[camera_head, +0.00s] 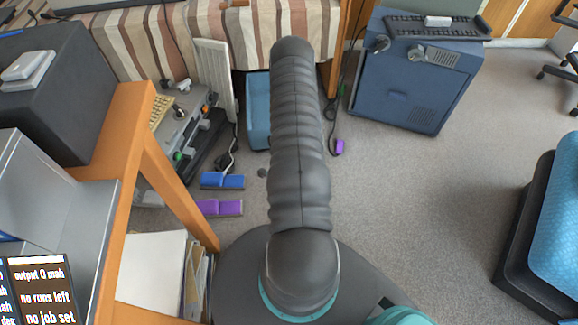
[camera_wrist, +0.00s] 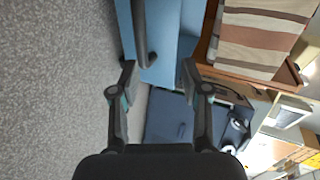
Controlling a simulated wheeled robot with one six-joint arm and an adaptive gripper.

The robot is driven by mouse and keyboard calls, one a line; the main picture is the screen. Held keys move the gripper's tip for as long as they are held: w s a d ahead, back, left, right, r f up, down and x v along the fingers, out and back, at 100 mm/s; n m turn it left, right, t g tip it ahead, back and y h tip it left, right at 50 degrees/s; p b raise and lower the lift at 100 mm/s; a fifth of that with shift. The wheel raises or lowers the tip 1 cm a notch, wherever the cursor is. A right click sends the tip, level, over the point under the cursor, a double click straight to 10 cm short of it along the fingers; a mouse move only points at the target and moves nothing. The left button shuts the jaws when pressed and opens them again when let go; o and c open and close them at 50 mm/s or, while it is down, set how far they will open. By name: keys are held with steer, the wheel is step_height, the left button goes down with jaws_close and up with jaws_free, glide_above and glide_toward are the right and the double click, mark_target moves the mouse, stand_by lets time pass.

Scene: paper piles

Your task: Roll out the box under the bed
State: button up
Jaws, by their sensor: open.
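The blue box (camera_head: 258,108) stands on the carpet under the edge of the bed (camera_head: 150,42), in the head view partly hidden behind my arm. In the wrist view the box (camera_wrist: 168,35) fills the top middle as a light blue face with a dark bar-like handle (camera_wrist: 141,35) on it. The bed's striped cover (camera_wrist: 258,42) is to its right there. My gripper (camera_wrist: 159,73) is open and empty, its fingers spread in front of the box, seemingly apart from the handle. In the head view my arm hides the gripper.
A blue cabinet (camera_head: 415,80) with a keyboard on top stands right of the bed. A white panel (camera_head: 214,75) leans left of the box. Blue (camera_head: 222,181) and purple (camera_head: 220,207) blocks and cables lie nearby. Carpet to the right is clear up to a blue-cushioned seat (camera_head: 558,220).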

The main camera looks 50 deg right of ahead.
steer(key=f+v, duration=0.1)
steer(key=v, duration=0.5)
steer(key=shift+s+a+b, duration=0.25)
steer(key=shift+s+b, duration=0.05)
steer(key=shift+s, duration=0.05)
stand_by(1.0)
